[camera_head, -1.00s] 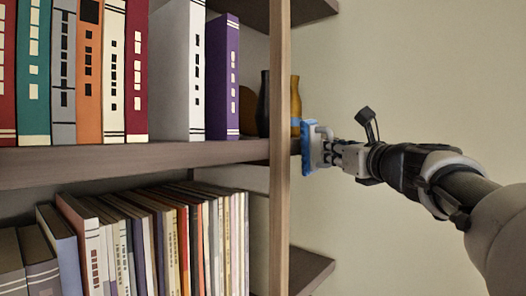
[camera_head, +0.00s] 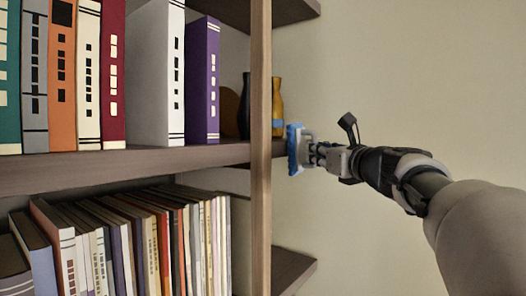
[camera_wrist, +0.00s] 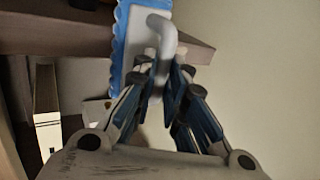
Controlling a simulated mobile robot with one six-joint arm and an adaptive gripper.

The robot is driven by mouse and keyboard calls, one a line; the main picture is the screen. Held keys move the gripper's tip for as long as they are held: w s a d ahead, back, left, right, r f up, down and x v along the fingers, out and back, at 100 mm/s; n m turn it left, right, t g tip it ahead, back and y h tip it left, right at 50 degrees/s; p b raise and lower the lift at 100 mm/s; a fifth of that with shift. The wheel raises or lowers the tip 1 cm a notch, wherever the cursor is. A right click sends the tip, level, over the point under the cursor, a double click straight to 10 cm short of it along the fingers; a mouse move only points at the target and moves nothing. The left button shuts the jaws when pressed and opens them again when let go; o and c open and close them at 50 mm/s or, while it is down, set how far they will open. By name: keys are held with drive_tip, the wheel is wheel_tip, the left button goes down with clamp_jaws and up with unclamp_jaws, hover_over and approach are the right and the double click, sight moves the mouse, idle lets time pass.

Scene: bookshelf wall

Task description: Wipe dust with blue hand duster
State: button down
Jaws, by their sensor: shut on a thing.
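The blue hand duster (camera_head: 293,149) is upright at the right end of the middle shelf board (camera_head: 200,157), just right of the shelf's upright post. In the wrist view the duster (camera_wrist: 122,40) shows a blue scalloped edge, a white back and a grey handle. My gripper (camera_head: 314,153) is shut on the handle, and its fingers (camera_wrist: 168,85) show on both sides of it in the wrist view. The duster's wiping face is turned away, and I cannot tell whether it touches the board. No dust can be made out.
A yellow vase (camera_head: 278,100) and a dark vase (camera_head: 245,105) stand by the post (camera_head: 260,200). More books (camera_head: 140,235) stand below. Open space lies before the bare wall (camera_head: 420,80) at right.

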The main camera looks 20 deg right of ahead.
drive_tip(key=shift+w+d+p, duration=2.85)
drive_tip(key=shift+w+d, duration=0.6)
drive_tip(key=shift+d, duration=0.8)
drive_tip(key=shift+s+a+b, duration=1)
drive_tip(key=shift+s+a, duration=0.5)
drive_tip(key=shift+a, duration=0.45)
drive_tip(key=shift+s+a+b, duration=1.05)
drive_tip(key=shift+s+a, duration=0.45)
drive_tip(key=shift+a, duration=0.4)
drive_tip(key=shift+s+a+b, duration=1)
drive_tip(key=shift+s+a, duration=0.5)
drive_tip(key=shift+a, duration=0.45)
drive_tip(key=shift+s+d, duration=0.95)
drive_tip(key=shift+s, duration=0.2)
drive_tip(key=shift+s+d, duration=0.95)
drive_tip(key=shift+s, duration=0.2)
